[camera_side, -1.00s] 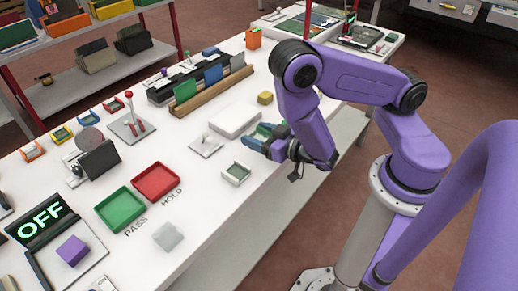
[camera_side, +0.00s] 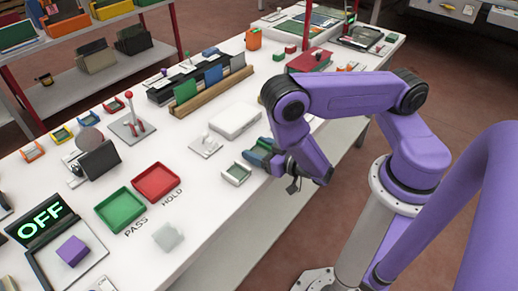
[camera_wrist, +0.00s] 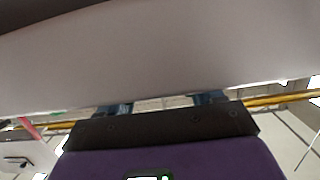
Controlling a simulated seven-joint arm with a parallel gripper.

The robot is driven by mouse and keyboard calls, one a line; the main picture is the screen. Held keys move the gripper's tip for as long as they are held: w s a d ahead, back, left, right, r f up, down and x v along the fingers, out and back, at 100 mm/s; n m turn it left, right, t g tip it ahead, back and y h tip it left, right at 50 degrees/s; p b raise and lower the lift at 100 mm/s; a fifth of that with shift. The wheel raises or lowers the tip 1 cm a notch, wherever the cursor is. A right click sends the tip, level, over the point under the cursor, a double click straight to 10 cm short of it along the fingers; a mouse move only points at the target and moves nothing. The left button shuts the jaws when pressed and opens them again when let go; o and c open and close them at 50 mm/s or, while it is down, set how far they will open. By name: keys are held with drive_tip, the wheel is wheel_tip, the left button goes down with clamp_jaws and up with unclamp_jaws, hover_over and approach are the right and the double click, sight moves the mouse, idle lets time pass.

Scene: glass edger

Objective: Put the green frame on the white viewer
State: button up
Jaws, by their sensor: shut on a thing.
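My gripper (camera_side: 268,152) is low over the right edge of the white table, pointing left. It is shut on a small green piece, apparently the green frame (camera_side: 263,143), mostly hidden by the fingers. In the wrist view, the blue fingertips (camera_wrist: 163,104) show beneath a large pale surface, and the held piece cannot be made out. A low white box with rounded corners, apparently the white viewer (camera_side: 235,120), lies on the table behind and left of my gripper, apart from it.
A small white frame with a green inside (camera_side: 236,173) lies just left of my gripper. A white plate with a knob (camera_side: 206,146) is farther left. Green (camera_side: 120,209) and red (camera_side: 156,183) trays stand toward the front. A wooden rack (camera_side: 212,92) is behind the box.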

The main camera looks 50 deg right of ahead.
drive_tip(key=shift+f, duration=0.15)
drive_tip(key=o, duration=1.1)
drive_tip(key=s, duration=0.4)
drive_tip(key=s+r, duration=0.1)
drive_tip(key=s, duration=0.1)
drive_tip(key=shift+a, duration=0.15)
drive_tip(key=shift+s+r, duration=0.25)
drive_tip(key=shift+s, duration=0.45)
